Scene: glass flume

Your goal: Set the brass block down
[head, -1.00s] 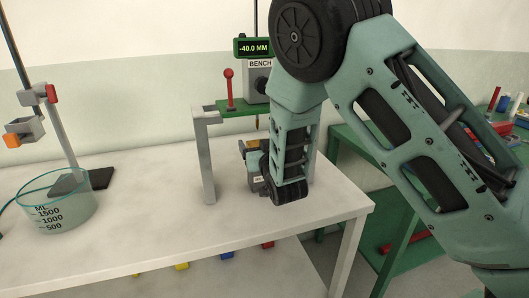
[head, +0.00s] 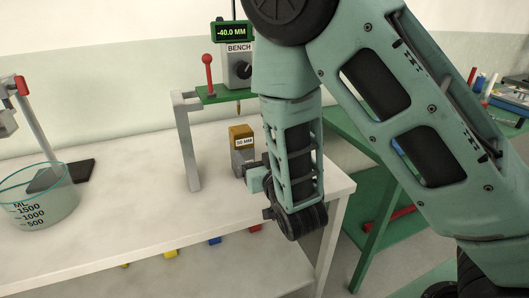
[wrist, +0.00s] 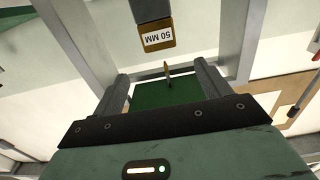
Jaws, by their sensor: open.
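The brass block (head: 241,134) carries a 50 MM label and sits upright on top of a grey block (head: 242,158) on the white bench, beside the gauge stand. In the wrist view the brass block (wrist: 158,38) shows upside down, apart from the fingers. My gripper (head: 256,178) is open and empty, to the front right of the grey block. My arm hides part of the stand's right side.
The gauge stand has a green top (head: 222,95), a grey leg (head: 187,145), a red-knobbed lever (head: 208,72) and a display (head: 231,31) reading -40.0 MM. A glass beaker (head: 40,203) stands at left. The bench middle is clear.

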